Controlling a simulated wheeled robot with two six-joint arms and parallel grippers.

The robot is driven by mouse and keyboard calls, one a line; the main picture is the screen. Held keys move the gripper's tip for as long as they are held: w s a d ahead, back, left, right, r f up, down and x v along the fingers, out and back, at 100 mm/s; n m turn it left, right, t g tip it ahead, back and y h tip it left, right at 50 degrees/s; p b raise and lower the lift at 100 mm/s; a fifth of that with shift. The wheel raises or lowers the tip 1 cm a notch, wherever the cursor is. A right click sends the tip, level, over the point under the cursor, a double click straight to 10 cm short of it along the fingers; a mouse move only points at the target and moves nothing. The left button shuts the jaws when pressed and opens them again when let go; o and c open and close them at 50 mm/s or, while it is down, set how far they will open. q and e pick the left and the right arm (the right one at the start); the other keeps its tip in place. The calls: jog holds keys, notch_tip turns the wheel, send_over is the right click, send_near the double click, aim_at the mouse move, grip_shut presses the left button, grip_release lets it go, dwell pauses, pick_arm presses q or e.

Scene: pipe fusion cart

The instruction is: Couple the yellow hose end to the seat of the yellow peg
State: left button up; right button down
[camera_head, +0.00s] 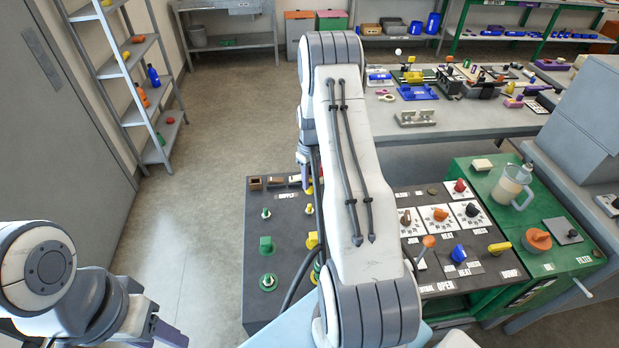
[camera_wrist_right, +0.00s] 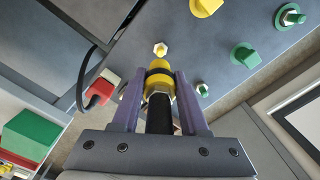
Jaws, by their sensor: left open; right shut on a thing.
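My right gripper (camera_wrist_right: 158,95) is shut on the yellow hose end (camera_wrist_right: 157,68), a yellow collar with a dark band and a metal nut, on a black hose. A small pale metal tip (camera_wrist_right: 161,48) shows just beyond it; I cannot tell whether the two touch. In the head view my right gripper (camera_head: 304,158) is over the far part of the dark panel, and my arm hides much of the panel's right side. A yellow knob (camera_wrist_right: 206,6) stands on the panel. My left gripper (camera_head: 160,336) is open and empty at the lower left.
Green knobs (camera_head: 265,243) and green-based metal fittings (camera_head: 268,282) stand on the dark panel (camera_head: 285,308). A red block (camera_wrist_right: 104,84) with a black hose shows in the wrist view. A control panel and a green cabinet (camera_head: 480,170) stand right. The floor left is clear.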

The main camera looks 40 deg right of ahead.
jog(key=b, duration=0.4)
send_over(311, 206)
jog(key=shift+f, duration=2.8)
jog(key=shift+f+b, duration=1.6)
jog(key=shift+f, duration=0.6)
jog(key=shift+c, duration=1.8)
grip_release()
notch_tip(311, 206, up, 11)
jog(key=shift+f+b, duration=0.2)
jog(key=shift+b, duration=0.95)
jog(key=shift+a, duration=0.1)
